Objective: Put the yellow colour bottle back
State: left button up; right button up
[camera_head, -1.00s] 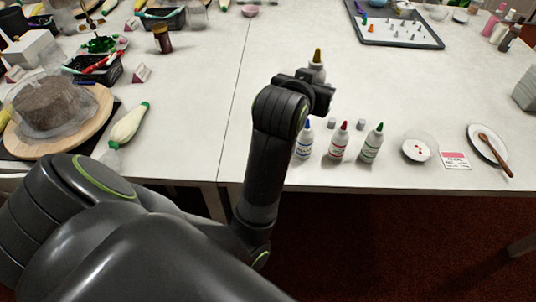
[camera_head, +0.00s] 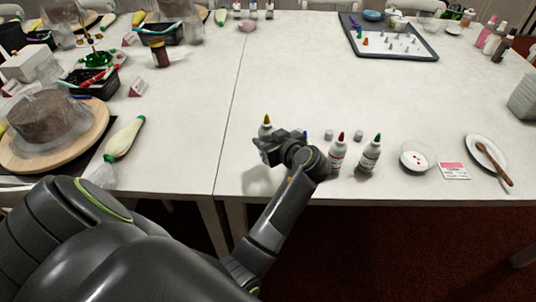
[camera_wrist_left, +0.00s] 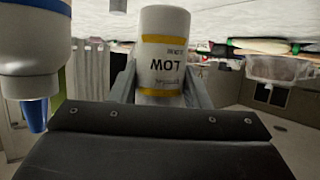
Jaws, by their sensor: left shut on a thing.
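The yellow colour bottle (camera_head: 265,129), white with a yellow tip, stands up out of my left gripper (camera_head: 268,142). In the left wrist view the bottle (camera_wrist_left: 163,50) sits between the two fingers, its label upside down. The gripper is shut on it, left of the row of colour bottles. The blue colour bottle (camera_wrist_left: 30,60) is close beside it in the left wrist view and mostly hidden behind my wrist in the head view. The red-tipped bottle (camera_head: 337,155) and the green-tipped bottle (camera_head: 370,155) stand upright to the right. My right gripper is out of view.
Small grey cubes (camera_head: 329,134) lie behind the bottles. A small bowl (camera_head: 416,157), a pink-and-white card (camera_head: 454,170) and a plate with a wooden spoon (camera_head: 485,152) are to the right. The table behind the gripper is clear.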

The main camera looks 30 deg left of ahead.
pick_arm(q)
notch_tip(320, 180, down, 5)
jog(key=shift+f, duration=0.1)
dwell(0.3)
jog(key=o, duration=0.7)
jog(key=shift+c, duration=0.2)
